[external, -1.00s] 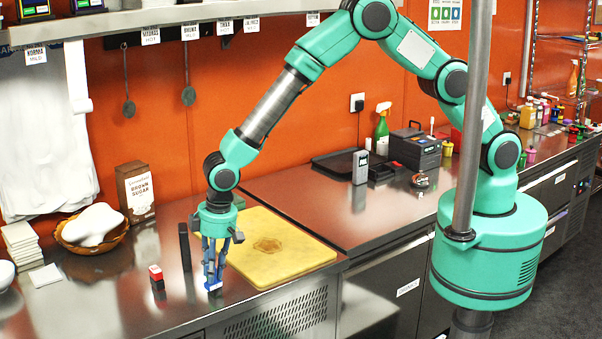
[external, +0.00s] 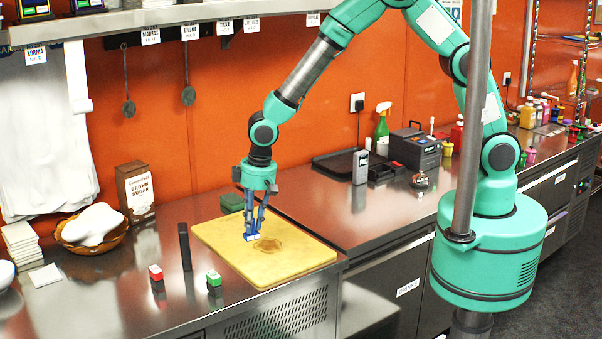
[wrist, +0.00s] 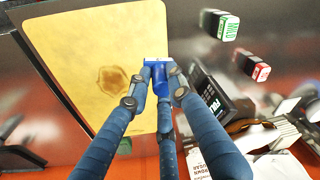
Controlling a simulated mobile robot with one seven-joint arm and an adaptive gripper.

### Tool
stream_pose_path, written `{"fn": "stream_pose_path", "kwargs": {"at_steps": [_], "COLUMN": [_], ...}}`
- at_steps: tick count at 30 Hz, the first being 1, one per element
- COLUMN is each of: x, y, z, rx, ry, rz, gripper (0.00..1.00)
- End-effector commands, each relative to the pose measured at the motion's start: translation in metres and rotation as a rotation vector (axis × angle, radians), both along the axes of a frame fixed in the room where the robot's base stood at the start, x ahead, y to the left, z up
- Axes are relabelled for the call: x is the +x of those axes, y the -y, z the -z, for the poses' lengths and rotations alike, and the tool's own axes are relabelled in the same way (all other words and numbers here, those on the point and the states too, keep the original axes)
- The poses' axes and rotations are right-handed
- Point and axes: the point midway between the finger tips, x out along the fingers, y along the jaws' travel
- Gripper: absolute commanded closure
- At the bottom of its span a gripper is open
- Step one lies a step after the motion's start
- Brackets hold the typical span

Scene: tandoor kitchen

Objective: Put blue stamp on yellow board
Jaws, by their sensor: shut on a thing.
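The yellow board (external: 290,264) lies flat on the steel counter, with a brown round stain near its middle. My gripper (external: 251,234) is over the board, left of the stain, with its blue fingers pointing down. It is shut on the blue stamp (external: 250,237), which shows blue with a white lower edge. In the wrist view the stamp (wrist: 158,64) sits between the fingertips, over the edge part of the board (wrist: 70,50). I cannot tell whether the stamp touches the board.
A green-topped stamp (external: 214,279), a red-topped stamp (external: 156,274) and an upright black block (external: 185,247) stand left of the board. A dark green box (external: 231,203) is behind the board. A brown sugar box (external: 135,190) and a bowl (external: 95,232) stand further left.

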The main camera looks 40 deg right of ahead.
Motion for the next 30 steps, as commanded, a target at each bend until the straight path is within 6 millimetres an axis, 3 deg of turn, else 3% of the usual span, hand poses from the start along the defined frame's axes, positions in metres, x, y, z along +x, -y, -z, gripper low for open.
{"fn": "stream_pose_path", "kwargs": {"at_steps": [1,6,12,21,30], "x": [0.006,0.017,0.021,0.018,0.015], "y": [0.020,0.080,0.140,0.190,0.216], "z": [-0.001,0.000,0.002,0.005,0.012], "rx": [0.000,0.001,0.004,0.005,0.004], "ry": [-0.001,-0.004,-0.006,-0.007,-0.010], "rz": [0.023,0.095,0.167,0.227,0.259], "gripper": [1.00,1.00,1.00,1.00,1.00]}}
